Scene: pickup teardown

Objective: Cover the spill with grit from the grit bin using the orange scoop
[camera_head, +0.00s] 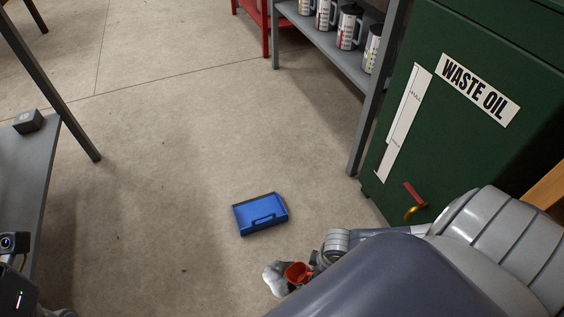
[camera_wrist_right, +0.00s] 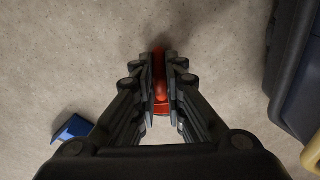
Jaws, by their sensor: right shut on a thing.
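The orange scoop (camera_head: 297,272) is in my right gripper (camera_wrist_right: 160,85), which is shut on its red-orange handle (camera_wrist_right: 159,68) in the right wrist view. In the head view this gripper is low at the bottom middle, partly hidden by my own arm. A pale grey rounded lump (camera_head: 275,279) shows beside the scoop; I cannot tell what it is. No spill is clearly visible. My left gripper's fingers are not seen.
A green waste oil tank (camera_head: 462,150) with a brass tap (camera_head: 414,212) stands at the right. A grey shelf (camera_head: 338,62) with several jugs is behind it. A grey bench (camera_head: 30,165) is at the left. The concrete floor between is mostly clear.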

